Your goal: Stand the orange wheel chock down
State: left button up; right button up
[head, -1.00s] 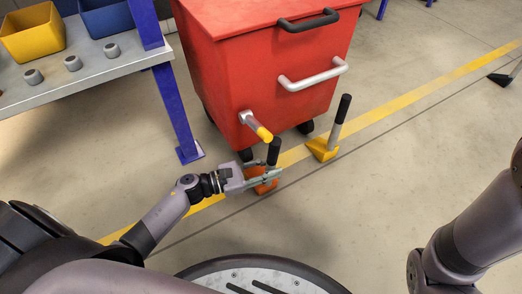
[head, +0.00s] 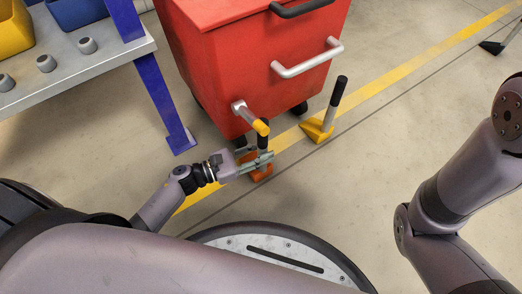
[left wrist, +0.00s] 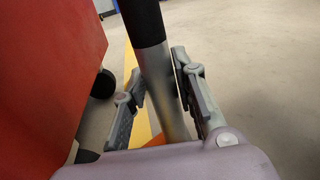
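The orange wheel chock (head: 260,174) is low by the floor, in front of the red bin's near corner. Its upright handle, a grey post with a black grip, rises between the fingers of my left gripper (head: 262,157). In the left wrist view the fingers (left wrist: 160,88) lie on both sides of the grey post (left wrist: 164,95), close against it, and look shut on it. The chock's wedge is partly hidden by the gripper, and I cannot tell whether it touches the floor. My right gripper is out of view.
The red wheeled bin (head: 255,70) stands just behind the chock. Its yellow-tipped lever (head: 252,119) sticks out above the chock handle. A yellow chock (head: 317,130) stands to the right on the yellow floor line. A workbench (head: 90,75) is at left.

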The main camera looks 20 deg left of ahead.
pick_arm(q)
jog(key=o, duration=0.3)
jog(key=shift+o, duration=0.2)
jog(key=shift+r, duration=0.1)
jog(key=shift+r, duration=0.15)
jog(key=p+v, duration=0.4)
jog(key=v, duration=0.8)
jog(key=shift+p, duration=0.35)
